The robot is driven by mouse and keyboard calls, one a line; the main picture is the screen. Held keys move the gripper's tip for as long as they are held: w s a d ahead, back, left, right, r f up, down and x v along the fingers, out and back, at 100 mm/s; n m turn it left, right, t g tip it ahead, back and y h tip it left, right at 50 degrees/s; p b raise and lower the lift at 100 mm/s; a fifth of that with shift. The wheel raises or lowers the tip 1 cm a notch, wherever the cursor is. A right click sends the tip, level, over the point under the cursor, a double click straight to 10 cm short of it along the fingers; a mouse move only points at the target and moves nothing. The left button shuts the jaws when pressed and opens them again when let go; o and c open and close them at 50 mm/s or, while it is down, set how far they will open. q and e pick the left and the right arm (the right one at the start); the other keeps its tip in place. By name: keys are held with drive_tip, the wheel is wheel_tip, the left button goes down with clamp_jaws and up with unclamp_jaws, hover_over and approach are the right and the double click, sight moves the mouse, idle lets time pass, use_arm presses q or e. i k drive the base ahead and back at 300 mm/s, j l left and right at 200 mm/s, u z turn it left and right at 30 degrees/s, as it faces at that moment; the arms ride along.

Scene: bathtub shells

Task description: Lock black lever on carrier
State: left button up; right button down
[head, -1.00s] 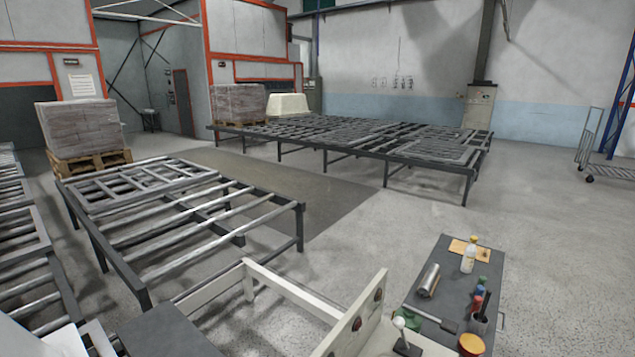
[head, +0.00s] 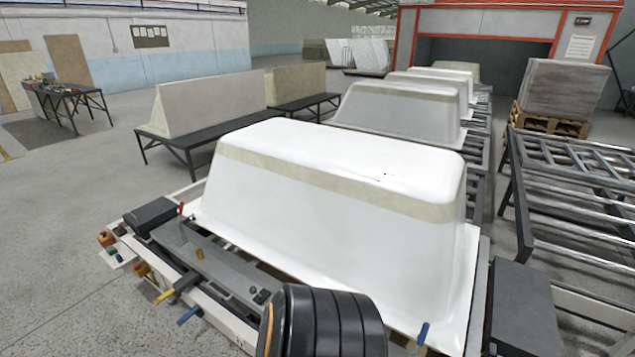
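The carrier (head: 205,262) is a low frame with a grey plate along its front, under a large white upside-down bathtub shell (head: 330,190). A red-handled lever (head: 181,210) stands upright at its left end. A yellow handle (head: 164,296) and a blue handle (head: 188,316) stick out at the front left. Another blue handle (head: 422,333) shows at the front right. A small black piece (head: 261,295) sits on the grey plate; I cannot tell whether it is the black lever. Neither gripper is in view. A black ribbed part of my arm hides the carrier's front middle.
More white shells (head: 400,108) stand in a row behind on rollers. Long shells on black tables (head: 172,145) are at the back left. A roller frame (head: 570,180) and a wrapped pallet load (head: 570,90) are on the right.

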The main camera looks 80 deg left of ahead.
sight(253, 291)
drive_tip(key=k+l+u, duration=0.1)
drive_tip(key=u, duration=3.15)
